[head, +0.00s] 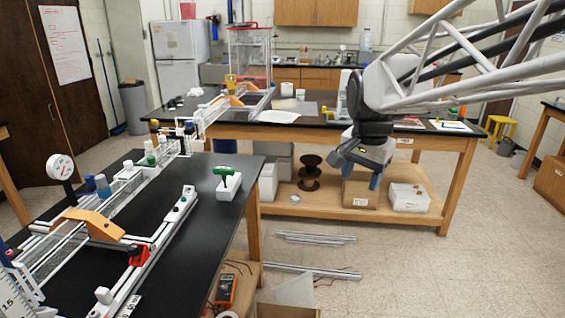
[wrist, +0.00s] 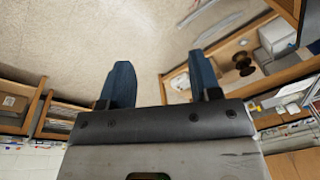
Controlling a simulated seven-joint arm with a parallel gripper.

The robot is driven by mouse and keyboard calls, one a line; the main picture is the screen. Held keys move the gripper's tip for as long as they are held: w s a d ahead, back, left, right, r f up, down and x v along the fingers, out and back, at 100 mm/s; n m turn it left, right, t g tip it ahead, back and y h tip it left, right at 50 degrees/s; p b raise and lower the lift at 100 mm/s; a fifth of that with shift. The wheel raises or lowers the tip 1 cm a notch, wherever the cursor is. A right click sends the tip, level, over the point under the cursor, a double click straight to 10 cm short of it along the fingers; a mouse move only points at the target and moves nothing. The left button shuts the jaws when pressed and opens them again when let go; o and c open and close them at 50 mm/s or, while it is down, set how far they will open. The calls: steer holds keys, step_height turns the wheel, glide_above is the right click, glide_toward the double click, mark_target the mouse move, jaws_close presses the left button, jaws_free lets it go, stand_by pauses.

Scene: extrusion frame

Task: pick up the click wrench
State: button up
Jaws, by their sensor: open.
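A green T-handled tool, which looks like the click wrench (head: 226,174), stands upright in a white block (head: 229,187) near the right edge of the black bench in the head view. My gripper (head: 357,172) hangs in the air to the right of it, clear of the bench, in front of the rear table's lower shelf. In the wrist view its two blue fingers (wrist: 162,84) are spread apart with nothing between them. The wrench is not visible in the wrist view.
The near black bench (head: 185,235) carries a long rail assembly with a dial gauge (head: 61,168) and orange brackets. A red-clamped rail (head: 138,254) lies left of the block. A multimeter (head: 226,289) sits below the bench. Open floor separates the bench from my gripper.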

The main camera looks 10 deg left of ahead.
steer(key=w+a+m, duration=0.3)
steer(key=w+a, duration=0.7)
steer(key=w, duration=0.3)
steer(key=m+g, duration=0.2)
steer(key=m, duration=0.7)
glide_above(223, 168)
steer(key=d, duration=0.1)
step_height(223, 168, down, 14)
steer(key=shift+r, duration=0.1)
steer(key=shift+w+a+f, duration=0.15)
steer(key=shift+a+f, duration=0.1)
steer(key=shift+a, duration=0.1)
steer(key=shift+f, duration=0.1)
steer(key=shift+f, duration=1.2)
steer(key=shift+a+f, duration=0.15)
steer(key=shift+f, duration=2.5)
